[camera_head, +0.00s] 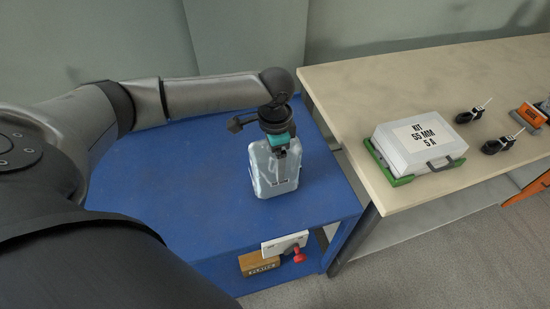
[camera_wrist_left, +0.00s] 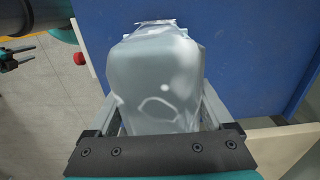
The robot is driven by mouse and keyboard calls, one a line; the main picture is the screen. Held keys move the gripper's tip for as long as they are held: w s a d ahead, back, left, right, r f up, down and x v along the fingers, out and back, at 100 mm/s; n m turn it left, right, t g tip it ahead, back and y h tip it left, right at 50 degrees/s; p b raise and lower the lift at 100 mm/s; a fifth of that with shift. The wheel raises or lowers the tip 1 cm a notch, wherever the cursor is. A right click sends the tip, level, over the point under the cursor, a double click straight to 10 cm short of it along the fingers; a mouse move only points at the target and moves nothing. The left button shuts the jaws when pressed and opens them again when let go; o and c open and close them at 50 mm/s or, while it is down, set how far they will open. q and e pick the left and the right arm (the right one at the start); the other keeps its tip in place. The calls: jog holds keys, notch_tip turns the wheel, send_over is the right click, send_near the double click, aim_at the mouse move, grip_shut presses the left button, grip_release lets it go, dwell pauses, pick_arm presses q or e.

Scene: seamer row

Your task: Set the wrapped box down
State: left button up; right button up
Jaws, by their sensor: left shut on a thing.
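The wrapped box (camera_head: 262,181), in shiny translucent pale grey-blue wrap, is upright at the right part of the blue table (camera_head: 180,190). My left gripper (camera_head: 281,172) points down from above and is shut on the wrapped box. In the left wrist view the wrapped box (camera_wrist_left: 160,80) fills the middle between the two fingers. I cannot tell whether its underside touches the blue top. What looks like my right gripper (camera_wrist_left: 18,60) shows small at the left edge of the left wrist view, its jaw state unclear.
A beige bench (camera_head: 400,90) stands to the right, bearing a grey kit case (camera_head: 415,145) on a green base, two black tools (camera_head: 470,115) and an orange item (camera_head: 530,115). The blue top's left part is clear.

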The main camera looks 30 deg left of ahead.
pick_arm(q)
jog(key=o, duration=1.5)
jog(key=shift+f, duration=0.1)
notch_tip(320, 180, up, 12)
jog(key=shift+r+p, duration=0.2)
jog(key=shift+p, duration=1)
